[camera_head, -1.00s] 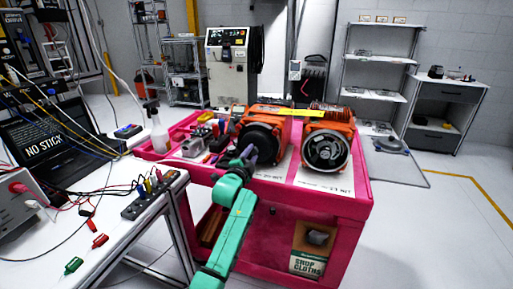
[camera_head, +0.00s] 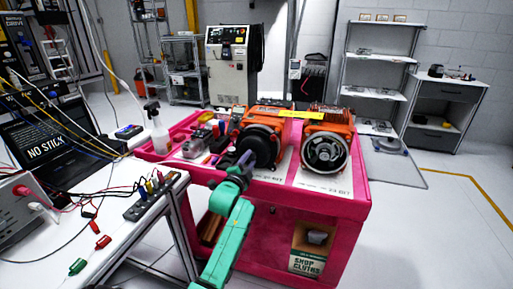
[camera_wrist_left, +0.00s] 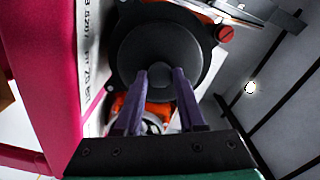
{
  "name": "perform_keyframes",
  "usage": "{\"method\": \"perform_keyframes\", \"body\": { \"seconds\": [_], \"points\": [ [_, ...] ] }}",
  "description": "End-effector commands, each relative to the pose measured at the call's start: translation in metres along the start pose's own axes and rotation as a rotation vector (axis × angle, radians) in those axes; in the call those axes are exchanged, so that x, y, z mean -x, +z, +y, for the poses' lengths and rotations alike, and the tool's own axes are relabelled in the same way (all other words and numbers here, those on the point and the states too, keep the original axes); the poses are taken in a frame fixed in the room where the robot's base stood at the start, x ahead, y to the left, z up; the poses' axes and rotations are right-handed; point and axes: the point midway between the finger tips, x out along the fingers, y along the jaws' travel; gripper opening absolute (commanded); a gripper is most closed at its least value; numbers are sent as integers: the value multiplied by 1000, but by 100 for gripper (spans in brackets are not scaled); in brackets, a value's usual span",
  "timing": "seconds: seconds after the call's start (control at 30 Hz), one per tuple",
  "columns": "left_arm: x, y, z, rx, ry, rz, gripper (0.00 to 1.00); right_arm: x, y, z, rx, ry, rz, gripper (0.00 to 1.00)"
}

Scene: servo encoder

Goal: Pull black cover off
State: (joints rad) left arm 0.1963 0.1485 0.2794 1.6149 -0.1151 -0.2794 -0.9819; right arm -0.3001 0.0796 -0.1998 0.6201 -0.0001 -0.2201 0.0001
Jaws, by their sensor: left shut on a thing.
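The black cover (camera_head: 259,146) is a round dark cap on the front of the left orange motor (camera_head: 262,113). In the left wrist view the cover (camera_wrist_left: 150,50) fills the upper middle, with a narrower part at its centre. My left gripper (camera_head: 243,160) meets the cover from the front left. Its purple fingers (camera_wrist_left: 160,72) are on either side of the cover's central part and shut on it. The exact contact at the fingertips is partly hidden. The cover still looks close against the motor; I cannot tell whether there is a gap. My right gripper is not in view.
A second orange motor (camera_head: 326,148) with an open front stands to the right on the pink cart (camera_head: 310,205). Small tools and a spray bottle (camera_head: 158,130) are at the left. A white bench (camera_head: 110,225) with cables and clips stands near my left arm.

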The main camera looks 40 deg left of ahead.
Motion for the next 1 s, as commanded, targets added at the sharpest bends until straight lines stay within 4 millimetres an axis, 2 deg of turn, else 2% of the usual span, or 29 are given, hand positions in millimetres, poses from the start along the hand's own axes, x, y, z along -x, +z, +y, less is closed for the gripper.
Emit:
{"method": "perform_keyframes", "body": {
  "seconds": [0.37, 0.8, 1.0],
  "points": [
    [12, -1, -3, 0, -3, 1, 0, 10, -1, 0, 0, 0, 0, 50],
    [55, -2, -4, 0, -2, 1, 0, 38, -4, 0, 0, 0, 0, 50],
    [68, -1, -2, 0, -4, 2, 0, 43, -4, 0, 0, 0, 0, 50]
  ]
}}
